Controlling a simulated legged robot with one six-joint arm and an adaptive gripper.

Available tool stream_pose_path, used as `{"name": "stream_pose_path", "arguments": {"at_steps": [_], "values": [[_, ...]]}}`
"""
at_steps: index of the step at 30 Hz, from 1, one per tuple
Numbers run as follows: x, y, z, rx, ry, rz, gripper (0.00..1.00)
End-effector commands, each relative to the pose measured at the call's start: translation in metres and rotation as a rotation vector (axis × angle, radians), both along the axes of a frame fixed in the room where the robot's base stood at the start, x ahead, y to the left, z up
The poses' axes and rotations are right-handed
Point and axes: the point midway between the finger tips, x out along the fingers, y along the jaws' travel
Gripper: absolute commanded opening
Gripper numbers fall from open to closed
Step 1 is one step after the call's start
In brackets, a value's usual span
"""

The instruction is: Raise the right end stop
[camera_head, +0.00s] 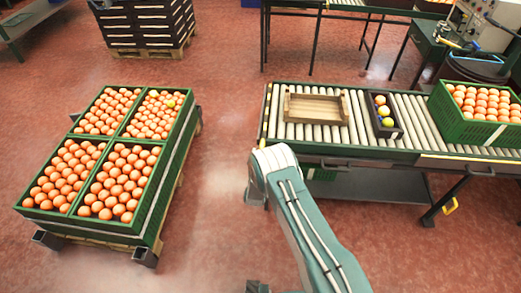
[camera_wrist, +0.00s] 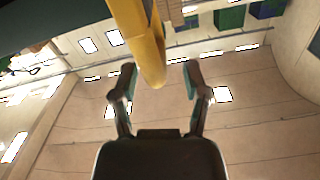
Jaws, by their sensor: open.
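In the wrist view my gripper (camera_wrist: 159,74) is open, its two fingers spread apart. A thick yellow bar (camera_wrist: 150,60) comes down from the top of that view and its rounded end shows between the fingertips; I cannot tell whether either finger touches it. In the head view my gripper is hidden behind my arm. A yellow handle (camera_head: 450,206) hangs below the right part of the roller conveyor (camera_head: 420,117). I cannot tell for certain whether it is the same yellow piece as in the wrist view.
A wooden tray (camera_head: 316,94), a small dark crate (camera_head: 397,130) and a green crate of oranges (camera_head: 452,122) stand on the conveyor. A pallet with green crates of oranges (camera_head: 150,227) stands at left. Red floor between them is clear. The wrist view looks up at the ceiling.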

Motion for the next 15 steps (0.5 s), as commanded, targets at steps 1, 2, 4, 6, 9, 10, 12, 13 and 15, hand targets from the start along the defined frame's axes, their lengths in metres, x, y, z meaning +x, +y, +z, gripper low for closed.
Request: {"name": "stream_pose_path", "arguments": {"at_steps": [1, 2, 4, 6, 9, 10, 12, 13, 15], "values": [[0.006, 0.0, -0.001, 0.001, -0.001, 0.0, 0.6], [0.009, -0.001, -0.001, 0.001, 0.0, 0.0, 0.6], [0.016, -0.001, 0.0, 0.001, -0.001, 0.0, 0.6], [0.02, -0.002, 0.0, 0.002, 0.0, 0.0, 0.6], [0.022, -0.003, 0.0, 0.002, 0.001, -0.001, 0.6], [0.023, -0.003, 0.0, 0.002, 0.001, -0.001, 0.6], [0.022, -0.002, 0.0, 0.001, 0.001, 0.0, 0.6], [0.022, -0.002, 0.0, 0.0, 0.001, 0.0, 0.6], [0.022, -0.001, 0.0, 0.0, 0.001, 0.0, 0.6]]}}
